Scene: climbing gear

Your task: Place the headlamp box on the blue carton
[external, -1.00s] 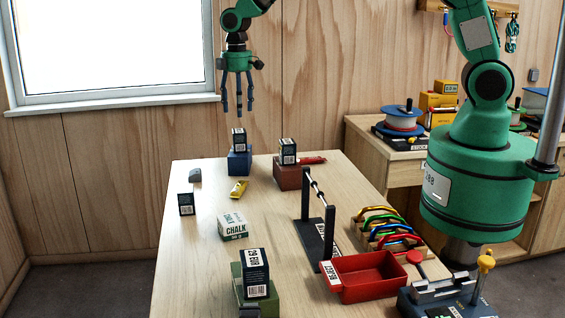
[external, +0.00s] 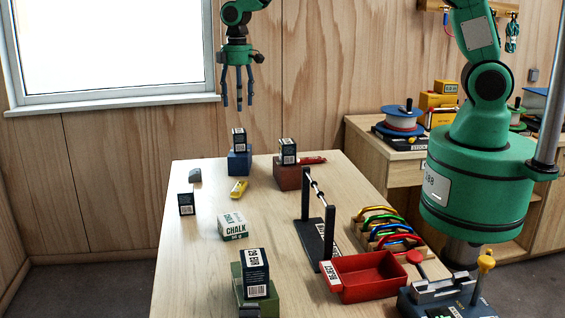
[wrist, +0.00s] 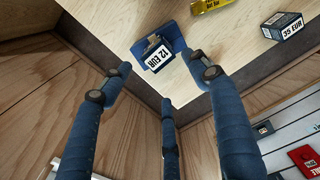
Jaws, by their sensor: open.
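The blue carton (external: 239,164) stands at the far left corner of the table. A small dark box (external: 239,141) with a white label sits upright on top of it, apart from my gripper. I cannot read from its print that it is the headlamp box. My gripper (external: 238,98) is open and empty in the air above this box. In the wrist view, the spread blue fingers of my gripper (wrist: 163,82) frame the blue carton (wrist: 145,45) and the dark box (wrist: 158,55), whose label reads 12 EUR. Nothing lies between the fingers.
Similar dark boxes stand on a red-brown carton (external: 287,178), on a green carton (external: 260,304), and on the table (external: 186,204). A yellow packet (external: 238,188), chalk box (external: 232,226), black rack (external: 318,225) and red bin (external: 362,283) also stand here.

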